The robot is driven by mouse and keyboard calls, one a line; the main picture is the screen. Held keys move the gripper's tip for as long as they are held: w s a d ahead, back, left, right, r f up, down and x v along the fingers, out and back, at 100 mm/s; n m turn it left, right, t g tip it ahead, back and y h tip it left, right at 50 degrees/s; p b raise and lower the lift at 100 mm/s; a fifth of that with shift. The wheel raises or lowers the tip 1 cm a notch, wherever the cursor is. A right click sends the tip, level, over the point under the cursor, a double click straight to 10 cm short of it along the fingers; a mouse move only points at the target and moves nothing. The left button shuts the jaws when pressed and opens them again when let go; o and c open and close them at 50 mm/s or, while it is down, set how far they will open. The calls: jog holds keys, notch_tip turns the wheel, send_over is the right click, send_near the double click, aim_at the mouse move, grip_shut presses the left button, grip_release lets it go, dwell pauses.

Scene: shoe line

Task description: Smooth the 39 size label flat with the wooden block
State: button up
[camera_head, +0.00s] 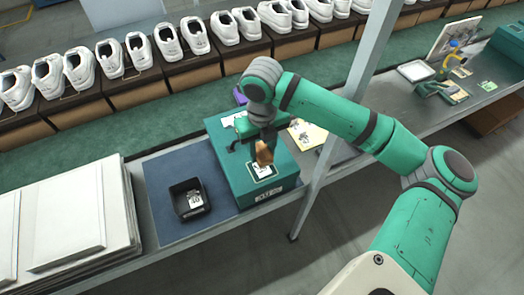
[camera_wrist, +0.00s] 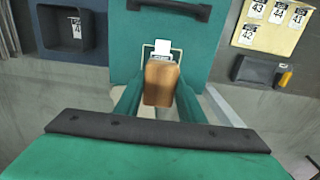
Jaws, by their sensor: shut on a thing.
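My gripper (camera_head: 263,136) is shut on the wooden block (camera_head: 264,154), which hangs upright over the teal shoe box (camera_head: 225,148). In the wrist view the brown block (camera_wrist: 160,83) sits between both fingers. A white size label (camera_head: 262,171) lies on the box top inside a pale outlined frame, just beside the block's lower end. In the wrist view the label (camera_wrist: 162,48) shows past the block's far end, and the block hides part of it. Its number is too small to read. I cannot tell whether the block touches it.
A black tray (camera_head: 188,212) with a label in it stands on the blue mat (camera_head: 160,169), left of the box. A yellow sheet (camera_wrist: 272,42) holds several labels, 41 to 44. White shoes line the back. A metal post (camera_head: 330,150) stands close right.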

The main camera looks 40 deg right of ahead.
jog(key=shift+r, duration=1.5)
